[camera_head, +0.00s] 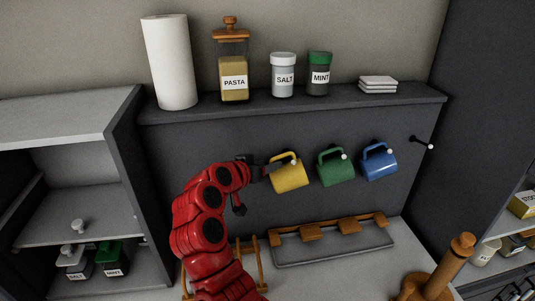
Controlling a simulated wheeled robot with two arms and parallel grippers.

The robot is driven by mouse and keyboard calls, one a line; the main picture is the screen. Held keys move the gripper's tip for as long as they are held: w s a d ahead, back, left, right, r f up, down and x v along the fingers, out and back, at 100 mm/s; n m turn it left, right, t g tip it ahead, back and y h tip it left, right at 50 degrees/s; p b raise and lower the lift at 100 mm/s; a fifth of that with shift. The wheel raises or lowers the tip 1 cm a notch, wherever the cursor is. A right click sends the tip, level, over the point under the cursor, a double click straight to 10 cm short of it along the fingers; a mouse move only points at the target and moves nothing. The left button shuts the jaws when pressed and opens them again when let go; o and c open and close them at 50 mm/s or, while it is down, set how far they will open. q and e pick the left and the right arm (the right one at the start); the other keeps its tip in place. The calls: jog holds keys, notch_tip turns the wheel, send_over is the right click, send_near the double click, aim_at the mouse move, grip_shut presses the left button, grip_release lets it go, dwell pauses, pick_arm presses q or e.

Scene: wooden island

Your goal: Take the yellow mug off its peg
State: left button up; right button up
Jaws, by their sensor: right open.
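The yellow mug (290,179) hangs tilted by its handle on a peg on the dark wall panel, leftmost in a row of mugs. The light tip of its peg shows at the handle. My right gripper (267,170) is open at the mug's left side, close to its upper left edge and handle. I cannot tell whether the fingers touch the mug or stand around any part of it. My left gripper is not in view.
A green mug (336,172) and a blue mug (380,165) hang close to the right. An empty peg (421,143) is farther right. A shelf (225,108) with jars runs above. A wooden rack (311,233) and a wooden stand (435,280) are below.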

jog(key=shift+w+d, duration=0.1)
jog(key=shift+w, duration=0.1)
jog(key=shift+f, duration=0.1)
grip_shut()
dwell(1.3)
jog(key=c, duration=0.7)
grip_release()
grip_shut()
